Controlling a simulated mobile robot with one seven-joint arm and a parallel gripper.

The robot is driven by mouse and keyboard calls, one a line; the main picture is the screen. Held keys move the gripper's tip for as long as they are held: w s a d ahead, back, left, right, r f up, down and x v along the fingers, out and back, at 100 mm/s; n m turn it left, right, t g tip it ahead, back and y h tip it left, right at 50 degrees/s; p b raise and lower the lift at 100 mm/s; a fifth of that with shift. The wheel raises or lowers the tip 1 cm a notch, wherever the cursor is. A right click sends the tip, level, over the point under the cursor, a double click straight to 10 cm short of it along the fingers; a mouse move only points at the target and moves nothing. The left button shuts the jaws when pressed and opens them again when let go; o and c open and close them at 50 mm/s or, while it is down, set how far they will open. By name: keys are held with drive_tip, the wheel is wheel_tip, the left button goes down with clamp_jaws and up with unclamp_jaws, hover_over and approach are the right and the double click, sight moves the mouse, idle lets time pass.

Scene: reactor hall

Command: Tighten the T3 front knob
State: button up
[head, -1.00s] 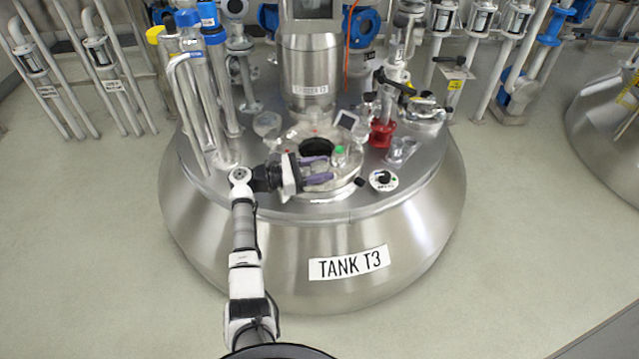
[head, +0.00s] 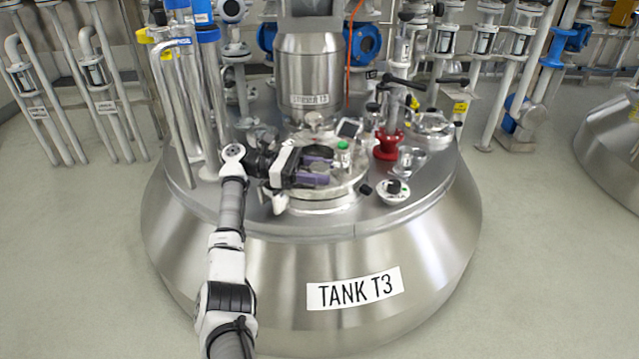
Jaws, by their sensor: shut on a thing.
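Tank T3 (head: 250,258) is a wide steel vessel with a "TANK T3" label (head: 354,289) on its front. A round hatch (head: 318,200) sits on its top, partly covered by my gripper. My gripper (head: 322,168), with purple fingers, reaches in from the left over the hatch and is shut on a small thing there. That thing is mostly hidden between the fingers; by its place it looks like the T3 front knob, but I cannot see its shape or how tight it is.
A green-topped fitting (head: 343,150) stands close to the right of my fingertips. A red valve (head: 387,146) and a round black-and-white dial (head: 393,190) are further right. A steel cylinder (head: 311,80) rises behind the hatch. Upright pipes (head: 188,110) stand left. The floor in front is clear.

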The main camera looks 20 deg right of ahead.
drive_tip(key=shift+r, duration=0.2)
idle(0.4)
drive_tip(key=o, duration=1)
drive_tip(key=shift+d+b, duration=0.1)
drive_tip(key=shift+b, duration=0.2)
drive_tip(key=shift+a+f, duration=0.15)
drive_tip(key=shift+a, duration=0.05)
